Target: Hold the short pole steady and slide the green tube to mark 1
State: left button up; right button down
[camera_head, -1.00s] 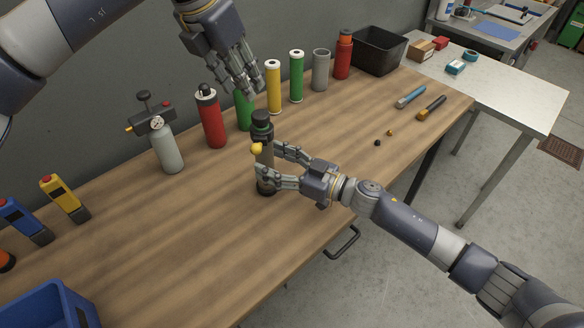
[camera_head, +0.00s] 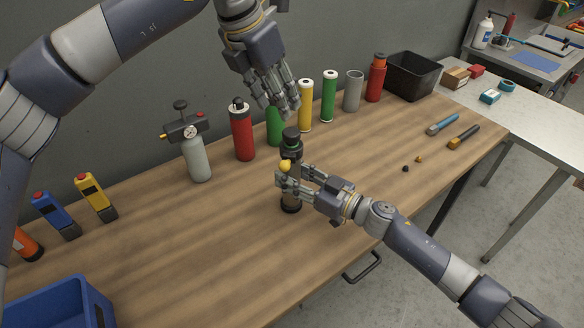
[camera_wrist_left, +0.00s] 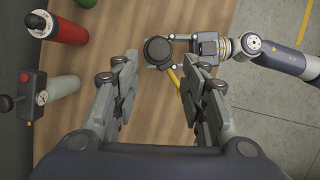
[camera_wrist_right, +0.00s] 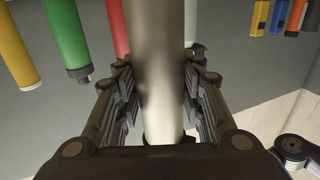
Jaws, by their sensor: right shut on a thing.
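The short pole (camera_head: 291,199) stands upright on the wooden bench, with a black cap and collar (camera_head: 291,137) on top and a yellow knob (camera_head: 285,165) at its side. My right gripper (camera_head: 290,180) is shut on its shaft (camera_wrist_right: 163,60) below the collar. My left gripper (camera_head: 282,108) is open and empty, above and behind the pole; its spread fingers (camera_wrist_left: 158,72) frame the black cap (camera_wrist_left: 157,50). One green tube (camera_head: 274,131) is partly hidden behind my left fingers. Another green tube (camera_head: 328,98) with a white top stands farther right. I cannot make out mark 1.
Along the wall stand a red bottle (camera_head: 242,135), a grey bottle with a gauge (camera_head: 197,160), a yellow tube (camera_head: 305,110) and a grey tube (camera_head: 352,92). A blue bin (camera_head: 60,300) sits at front left, a black bin (camera_head: 412,75) at back right.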

pick_arm(q)
jog(key=d+f+m+h, duration=0.2)
jog(key=d+f+h, duration=0.1)
jog(key=h, duration=0.1)
jog(key=t+h, duration=0.8)
send_near(284, 138)
jog(key=x, duration=1.2)
jog(key=shift+f, duration=0.1)
